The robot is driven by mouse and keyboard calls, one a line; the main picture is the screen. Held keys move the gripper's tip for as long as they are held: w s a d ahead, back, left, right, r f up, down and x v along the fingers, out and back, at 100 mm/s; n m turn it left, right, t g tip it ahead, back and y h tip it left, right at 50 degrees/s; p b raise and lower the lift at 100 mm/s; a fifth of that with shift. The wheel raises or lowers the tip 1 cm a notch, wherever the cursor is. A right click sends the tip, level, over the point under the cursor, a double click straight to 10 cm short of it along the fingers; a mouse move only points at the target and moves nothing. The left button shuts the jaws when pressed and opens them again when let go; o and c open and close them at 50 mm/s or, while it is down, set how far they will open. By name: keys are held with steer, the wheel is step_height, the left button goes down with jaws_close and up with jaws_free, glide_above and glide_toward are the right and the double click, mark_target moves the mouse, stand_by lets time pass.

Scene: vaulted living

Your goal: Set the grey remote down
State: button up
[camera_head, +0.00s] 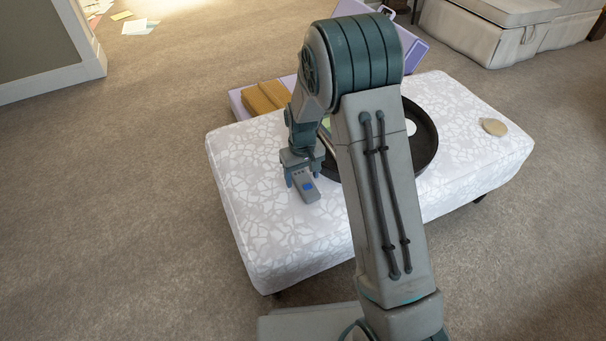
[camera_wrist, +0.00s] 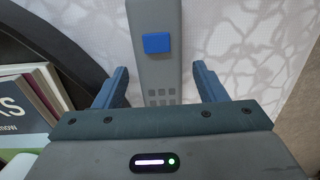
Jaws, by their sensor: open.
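The grey remote (camera_head: 305,188) has a blue button and lies on the white patterned ottoman (camera_head: 270,225), left of the dark round tray. In the wrist view the remote (camera_wrist: 155,75) runs up from between my fingers, with its blue button facing the camera.
The dark round tray (camera_head: 429,149) stands behind my arm; books (camera_wrist: 35,95) lie in it. A round tan coaster (camera_head: 494,127) lies at the ottoman's right. Wooden blocks (camera_head: 262,97) and a purple case (camera_head: 238,104) are at the back. The front left of the ottoman is clear.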

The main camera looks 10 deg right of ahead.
mark_target(303, 179)
step_height(303, 179, up, 12)
steer(key=p, duration=0.4)
steer(key=s+d+r+m, duration=0.1)
steer(key=s+d+r, duration=0.2)
steer(key=s, duration=0.5)
steer(key=s+d+r+m, duration=0.1)
steer(key=s+d+r, duration=0.2)
steer(key=s, duration=0.5)
steer(key=s+d+r+m+t, duration=0.1)
steer(key=s+r, duration=0.3)
steer(key=s, duration=0.4)
steer(key=shift+d+r+m, duration=0.3)
steer(key=shift+d+r, duration=0.05)
steer(key=shift+d, duration=0.55)
